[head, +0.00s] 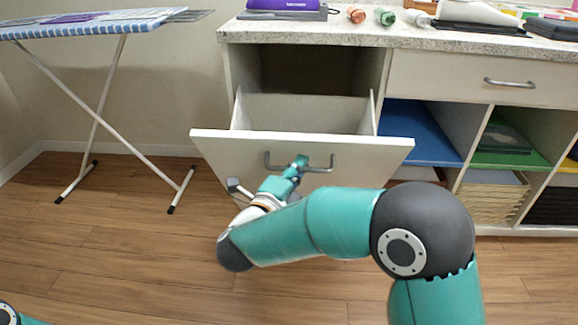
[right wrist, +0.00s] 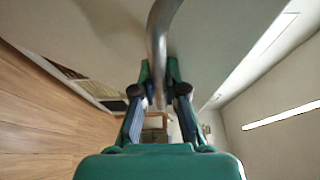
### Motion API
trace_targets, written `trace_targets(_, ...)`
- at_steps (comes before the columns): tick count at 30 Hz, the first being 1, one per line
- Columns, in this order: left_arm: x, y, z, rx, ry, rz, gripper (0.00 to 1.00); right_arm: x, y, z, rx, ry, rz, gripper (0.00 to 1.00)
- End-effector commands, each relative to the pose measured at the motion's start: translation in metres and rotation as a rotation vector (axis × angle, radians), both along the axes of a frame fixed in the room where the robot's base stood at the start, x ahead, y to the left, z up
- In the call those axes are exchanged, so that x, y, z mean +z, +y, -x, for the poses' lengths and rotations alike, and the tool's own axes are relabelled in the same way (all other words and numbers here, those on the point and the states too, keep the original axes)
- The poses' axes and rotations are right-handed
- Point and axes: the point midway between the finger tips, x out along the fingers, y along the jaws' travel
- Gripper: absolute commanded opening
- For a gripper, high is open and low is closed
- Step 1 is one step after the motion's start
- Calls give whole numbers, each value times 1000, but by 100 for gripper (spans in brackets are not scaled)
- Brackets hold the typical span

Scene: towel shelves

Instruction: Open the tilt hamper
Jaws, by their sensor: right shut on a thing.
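The tilt hamper (head: 350,153) is a white front panel at the left end of the cabinet. It is tilted outward at the top, and its hollow inside shows behind it. A grey metal bar handle (head: 322,169) is on its front. My right gripper (head: 299,164) is shut on the handle at its middle. In the right wrist view the handle (right wrist: 158,40) runs down between the two fingers of the gripper (right wrist: 158,92). My left gripper is out of view; only a bit of my left arm shows at the bottom left corner.
The cabinet's speckled countertop (head: 300,30) holds several items. A drawer (head: 450,80) and open shelves with folded towels (head: 495,197) stand to the right. An ironing board (head: 95,22) on thin legs stands at the left. The wooden floor in front is clear.

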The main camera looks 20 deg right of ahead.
Motion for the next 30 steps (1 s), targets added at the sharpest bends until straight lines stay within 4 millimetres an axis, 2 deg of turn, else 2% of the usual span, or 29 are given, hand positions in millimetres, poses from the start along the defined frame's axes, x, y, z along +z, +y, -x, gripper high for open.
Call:
trace_targets(1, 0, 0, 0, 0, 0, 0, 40, -4, -3, 0, -11, 9, -4, 14)
trace_targets(5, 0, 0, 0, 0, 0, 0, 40, -3, 2, -2, -1, 6, -4, 36)
trace_targets(6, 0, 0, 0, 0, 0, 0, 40, -2, 3, -2, 2, 5, -3, 37)
trace_targets(20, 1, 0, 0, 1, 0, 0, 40, -1, 14, 0, 17, 2, -4, 37)
trace_targets(25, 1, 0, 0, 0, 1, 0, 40, -2, 31, 16, 20, 3, -2, 37)
trace_targets(30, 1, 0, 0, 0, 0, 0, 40, -4, 55, 41, 19, 3, -1, 37)
